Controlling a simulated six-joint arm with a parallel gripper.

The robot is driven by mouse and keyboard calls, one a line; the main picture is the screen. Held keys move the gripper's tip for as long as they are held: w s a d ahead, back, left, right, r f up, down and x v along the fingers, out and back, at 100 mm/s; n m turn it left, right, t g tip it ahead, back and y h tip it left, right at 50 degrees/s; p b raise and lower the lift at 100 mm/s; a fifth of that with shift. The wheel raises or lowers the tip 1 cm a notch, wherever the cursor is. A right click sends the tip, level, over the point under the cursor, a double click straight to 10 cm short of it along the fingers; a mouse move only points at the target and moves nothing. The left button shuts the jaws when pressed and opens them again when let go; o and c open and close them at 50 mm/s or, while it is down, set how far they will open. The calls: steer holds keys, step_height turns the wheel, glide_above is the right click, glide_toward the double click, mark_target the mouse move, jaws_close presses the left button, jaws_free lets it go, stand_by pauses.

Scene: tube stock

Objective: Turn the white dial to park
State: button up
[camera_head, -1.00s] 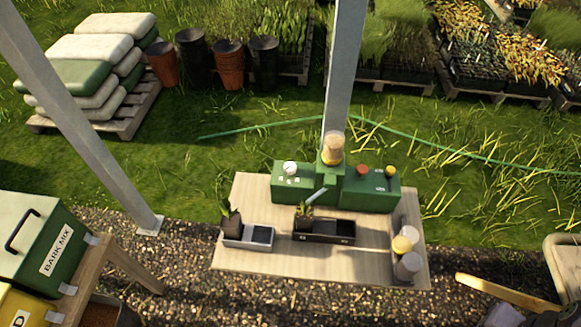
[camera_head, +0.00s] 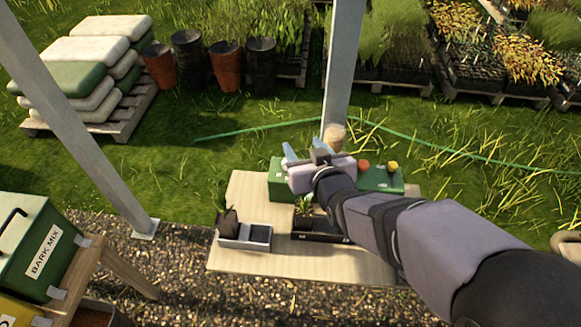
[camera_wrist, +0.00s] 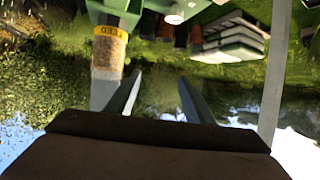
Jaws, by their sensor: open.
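The green machine (camera_head: 380,182) stands at the back of the wooden board. My gripper (camera_head: 304,149) is over its left part and hides the white dial in the head view. In the wrist view the white dial (camera_wrist: 173,18) shows small near the top edge, on the green housing (camera_wrist: 210,14), beyond the fingertips. My gripper (camera_wrist: 160,77) is open and empty there, with a clear gap between its fingers and apart from the dial. The dial's marks cannot be read.
A feed cylinder with a yellow label (camera_wrist: 108,31) stands close beside one finger. The machine also bears an orange knob (camera_head: 363,164) and a yellow knob (camera_head: 392,167). A metal post (camera_head: 340,75) rises behind.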

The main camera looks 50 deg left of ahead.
steer(key=s+a+f+m+t+p, duration=0.1)
steer(key=s+f+t, duration=0.1)
steer(key=f, duration=0.8)
steer(key=shift+s+f+m+h, duration=0.2)
steer(key=shift+s+m+h, duration=0.2)
steer(key=shift+s, duration=0.1)
steer(key=shift+p+x, duration=1.5)
steer(key=shift+x, duration=2.1)
steer(key=c, duration=1)
steer(key=shift+c, duration=0.2)
